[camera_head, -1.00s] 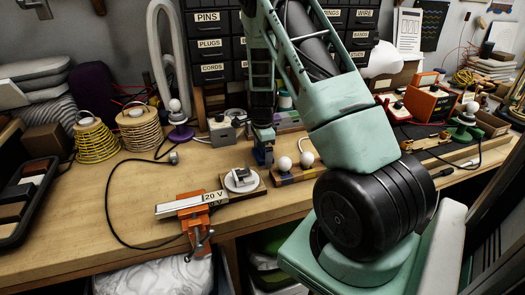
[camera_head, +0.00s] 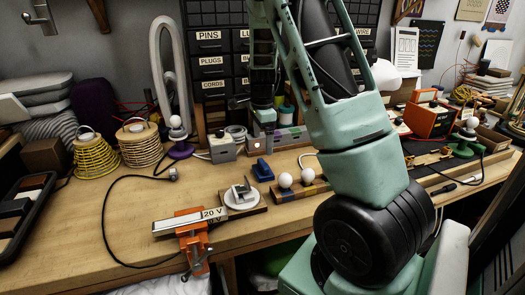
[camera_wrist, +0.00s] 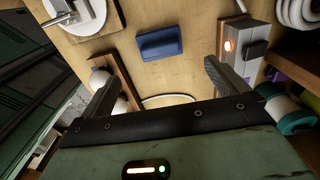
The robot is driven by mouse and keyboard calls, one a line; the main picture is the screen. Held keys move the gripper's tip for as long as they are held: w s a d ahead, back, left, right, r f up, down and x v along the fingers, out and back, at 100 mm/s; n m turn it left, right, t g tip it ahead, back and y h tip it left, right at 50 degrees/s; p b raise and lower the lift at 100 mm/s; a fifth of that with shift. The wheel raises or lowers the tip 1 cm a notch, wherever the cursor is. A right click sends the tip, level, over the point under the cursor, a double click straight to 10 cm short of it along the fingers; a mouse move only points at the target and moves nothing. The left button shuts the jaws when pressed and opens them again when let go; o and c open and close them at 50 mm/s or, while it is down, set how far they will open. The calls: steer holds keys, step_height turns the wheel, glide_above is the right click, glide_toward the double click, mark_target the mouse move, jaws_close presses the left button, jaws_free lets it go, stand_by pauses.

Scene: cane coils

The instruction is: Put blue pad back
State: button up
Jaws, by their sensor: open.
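The blue pad (camera_head: 262,170) lies on the bench top between a wooden board with a round white base (camera_head: 243,197) and a wooden strip with two white knobs (camera_head: 286,180). In the wrist view the blue pad (camera_wrist: 160,43) lies flat on bare wood, beyond my fingertips and touching neither. My gripper (camera_wrist: 158,84) is open and empty, its two dark fingers spread wide. In the head view my gripper is up near the drawer cabinet, behind the pad; its fingers are hard to make out there.
A grey box with a lit lamp (camera_wrist: 233,48) stands right of the pad in the wrist view. An orange clamp (camera_head: 192,240) holds a bar marked 20 V at the front edge. Wound coils (camera_head: 140,146) stand at left. Bare bench lies left of the pad.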

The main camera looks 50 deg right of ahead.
steer(key=s+a+r+n+y, duration=0.15)
steer(key=a+n, duration=0.65)
steer(key=a, duration=0.8)
steer(key=s+a+r+n, duration=0.3)
steer(key=a+n, duration=0.6)
steer(key=a, duration=0.7)
steer(key=s+a+n, duration=0.6)
steer(key=s+n, duration=0.1)
steer(key=s, duration=0.2)
steer(key=s+a+r+n, duration=0.1)
steer(key=s+a+n, duration=0.5)
steer(key=s+n, duration=0.2)
steer(key=shift+s+h, duration=0.35)
steer(key=shift+s, duration=0.35)
